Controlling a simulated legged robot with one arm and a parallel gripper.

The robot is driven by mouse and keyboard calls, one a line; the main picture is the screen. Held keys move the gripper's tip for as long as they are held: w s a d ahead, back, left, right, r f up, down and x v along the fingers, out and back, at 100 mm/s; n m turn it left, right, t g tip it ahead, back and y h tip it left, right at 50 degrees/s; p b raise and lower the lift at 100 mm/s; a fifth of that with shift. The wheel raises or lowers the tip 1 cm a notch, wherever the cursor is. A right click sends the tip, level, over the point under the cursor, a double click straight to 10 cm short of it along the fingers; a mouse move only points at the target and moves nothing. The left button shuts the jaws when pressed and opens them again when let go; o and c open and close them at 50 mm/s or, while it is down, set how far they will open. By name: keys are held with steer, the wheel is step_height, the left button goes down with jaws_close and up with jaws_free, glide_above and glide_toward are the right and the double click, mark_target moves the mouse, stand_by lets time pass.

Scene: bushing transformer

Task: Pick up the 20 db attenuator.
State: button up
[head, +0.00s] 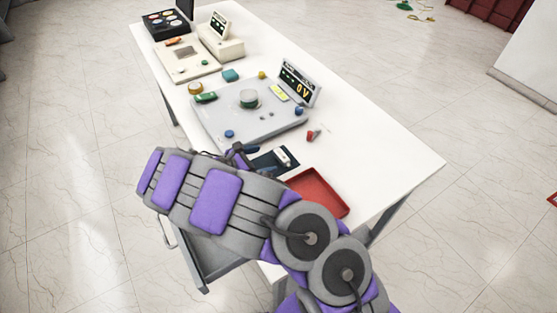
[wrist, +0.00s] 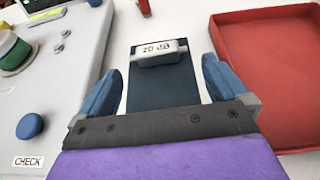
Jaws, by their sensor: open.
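The 20 dB attenuator (wrist: 160,52) is a small pale block with a "20 dB" label. It lies at the far end of a dark blue mat (wrist: 158,92), and it also shows in the head view (head: 283,156). My gripper (wrist: 163,75) is open, with blue fingers on either side of the mat. The attenuator sits just beyond the fingertips, between their lines, and I see no contact. In the head view my arm hides most of the gripper.
A grey test panel (wrist: 75,60) with a blue knob (wrist: 30,126) stands on the left. A red tray (wrist: 225,45) lies close on the right. A small red object (head: 312,134) is behind the attenuator. The white table (head: 375,150) is clear on its right side.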

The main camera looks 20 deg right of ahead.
mark_target(278, 157)
steer(key=x, duration=0.4)
steer(key=shift+s+d+r, duration=0.2)
steer(key=shift+r, duration=0.05)
steer(key=shift+w+d+f, duration=0.1)
steer(key=shift+d, duration=0.05)
steer(key=shift+a+b, duration=0.3)
steer(key=shift+a, duration=0.05)
steer(key=shift+w+a+f+b, duration=0.15)
steer(key=shift+w+f+b, duration=0.15)
steer(key=shift+f, duration=0.15)
steer(key=shift+w+a+f+b, duration=0.2)
steer(key=shift+w+f+b, duration=0.1)
steer(key=shift+f, duration=0.15)
steer(key=d, duration=0.3)
steer(key=d+f, duration=0.1)
steer(key=shift+w+d+b, duration=0.25)
steer(key=shift+w+b, duration=0.1)
steer(key=shift+b, duration=0.05)
steer(key=shift+d, duration=0.35)
steer(key=shift+a, duration=1.1)
steer(key=c, duration=0.6)
steer(key=shift+c, duration=0.5)
steer(key=shift+d, duration=0.15)
steer(key=shift+c, duration=0.8)
steer(key=shift+d, duration=0.55)
steer(key=shift+c, duration=1.1)
